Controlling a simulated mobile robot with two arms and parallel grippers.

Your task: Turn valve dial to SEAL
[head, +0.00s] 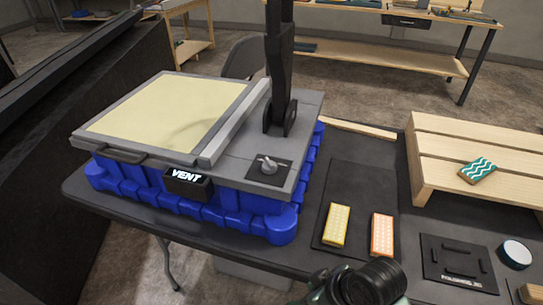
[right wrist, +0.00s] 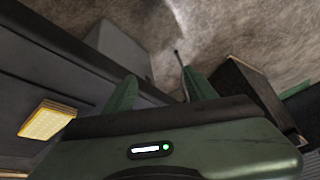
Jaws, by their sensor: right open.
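The valve dial (head: 267,165) is a small grey knob on a dark square plate, on the right part of the blue-based console's grey top. A small black display (head: 187,184) on the console's front reads VENT. My right arm's end shows at the bottom of the head view, well in front of and to the right of the dial, with its fingertips out of sight there. In the right wrist view my right gripper (right wrist: 158,88) is open and empty, its two green fingers apart over the table edge and floor. My left gripper is not in view.
A hinged frame with a cream panel (head: 165,110) covers the console's left part. A black upright arm (head: 279,75) stands behind the dial. A yellow block (head: 336,225), orange block (head: 382,235) and wooden riser (head: 475,150) are to the right. The table's front edge is near my right arm.

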